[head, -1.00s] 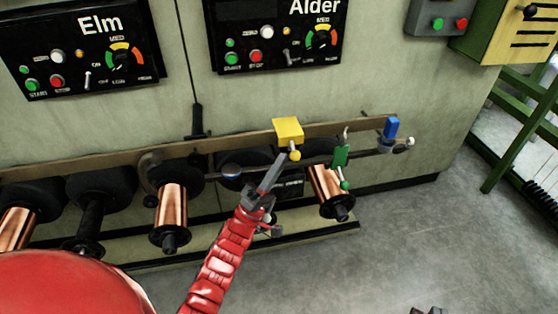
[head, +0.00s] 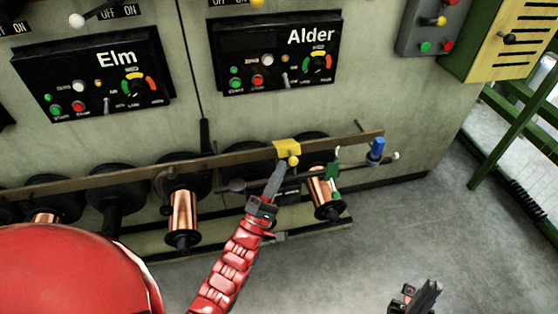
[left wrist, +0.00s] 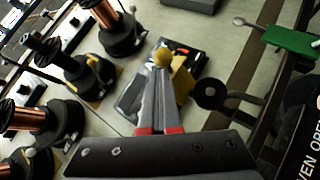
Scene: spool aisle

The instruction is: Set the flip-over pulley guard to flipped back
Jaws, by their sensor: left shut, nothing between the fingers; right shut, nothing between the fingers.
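A yellow flap (head: 287,149) with a yellow ball knob (head: 293,160) sits on the brown rail beside the Alder station; I take it for the pulley guard, but no label confirms this. My left gripper (head: 281,168) is shut and empty, its tips just left of and below the knob. In the left wrist view the knob (left wrist: 163,58) shows at the shut fingertips (left wrist: 160,78), with the yellow flap (left wrist: 183,82) behind; I cannot tell whether they touch. My right gripper (head: 430,286) is shut and empty above the floor, low at right.
A green part (head: 331,170) and a blue part (head: 376,150) stand right of the yellow flap along the rail (head: 225,160). Copper spools (head: 183,212) hang below. The Elm (head: 95,75) and Alder (head: 272,55) panels are above.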

